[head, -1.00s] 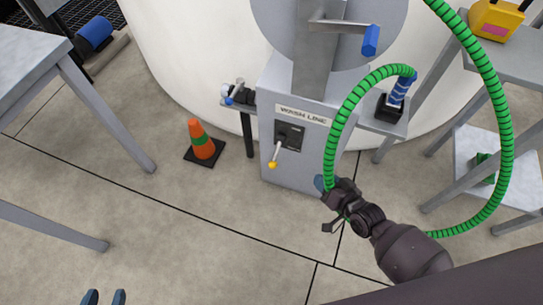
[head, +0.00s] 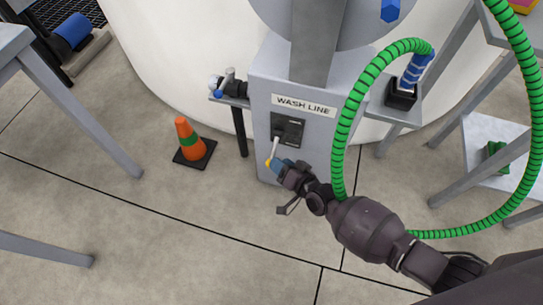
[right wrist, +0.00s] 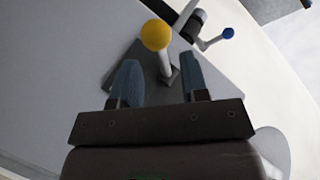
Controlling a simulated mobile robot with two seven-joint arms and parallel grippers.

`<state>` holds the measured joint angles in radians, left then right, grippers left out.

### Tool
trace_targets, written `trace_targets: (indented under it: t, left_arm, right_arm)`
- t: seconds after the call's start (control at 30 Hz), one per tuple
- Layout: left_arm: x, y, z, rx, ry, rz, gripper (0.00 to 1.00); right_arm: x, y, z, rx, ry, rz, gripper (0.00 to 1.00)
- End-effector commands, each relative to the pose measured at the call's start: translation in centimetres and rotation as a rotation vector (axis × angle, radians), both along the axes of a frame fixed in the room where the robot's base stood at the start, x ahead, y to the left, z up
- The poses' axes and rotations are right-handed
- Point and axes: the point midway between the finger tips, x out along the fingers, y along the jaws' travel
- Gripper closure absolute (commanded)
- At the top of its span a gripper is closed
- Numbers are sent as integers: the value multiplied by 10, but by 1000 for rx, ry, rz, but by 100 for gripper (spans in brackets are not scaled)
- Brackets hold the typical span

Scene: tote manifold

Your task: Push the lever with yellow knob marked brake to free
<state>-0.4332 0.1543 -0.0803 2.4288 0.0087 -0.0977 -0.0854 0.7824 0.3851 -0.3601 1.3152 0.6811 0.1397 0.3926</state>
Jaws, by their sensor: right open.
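The lever (head: 275,148) has a pale shaft and a yellow knob (head: 268,162). It hangs down from a dark plate (head: 289,130) under the "WASH LINE" label on the grey pedestal. No brake or free marking is readable. My right gripper (head: 277,166) is at the knob and partly covers it. In the right wrist view the yellow knob (right wrist: 155,34) shows just beyond the open fingers (right wrist: 159,82), roughly between them, with the shaft behind. I cannot tell whether a finger touches it. My left gripper is out of view.
A green hose (head: 345,125) loops right of the pedestal (head: 268,90), near my right arm. A small valve with a blue-tipped handle (head: 217,93) sits on the left side shelf. An orange cone (head: 188,138) stands on the floor at left. A table (head: 75,105) is farther left.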

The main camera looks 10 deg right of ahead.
Motion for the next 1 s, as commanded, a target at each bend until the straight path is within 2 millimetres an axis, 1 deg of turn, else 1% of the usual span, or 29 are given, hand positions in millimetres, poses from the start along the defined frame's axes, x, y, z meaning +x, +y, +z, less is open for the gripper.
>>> trace_targets:
  t: [0.03,0.07,0.2,0.33,0.5,0.77,0.87,1.0]
  left_arm:
    - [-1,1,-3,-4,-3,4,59]
    - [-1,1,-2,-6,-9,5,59]
    - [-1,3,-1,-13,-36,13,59]
    - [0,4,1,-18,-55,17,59]
    - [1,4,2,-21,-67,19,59]
    - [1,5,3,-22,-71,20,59]
    - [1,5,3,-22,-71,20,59]
    - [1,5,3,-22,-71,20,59]
  right_arm:
    - [5,4,-7,0,4,0,59]
    - [9,5,-8,0,5,-1,59]
    - [24,12,-12,0,4,0,59]
    - [34,16,-14,0,4,0,59]
    - [40,19,-14,-1,1,0,59]
    - [41,19,-13,0,1,-1,59]
    - [41,19,-13,0,0,0,73]
    - [41,19,-13,0,0,0,94]
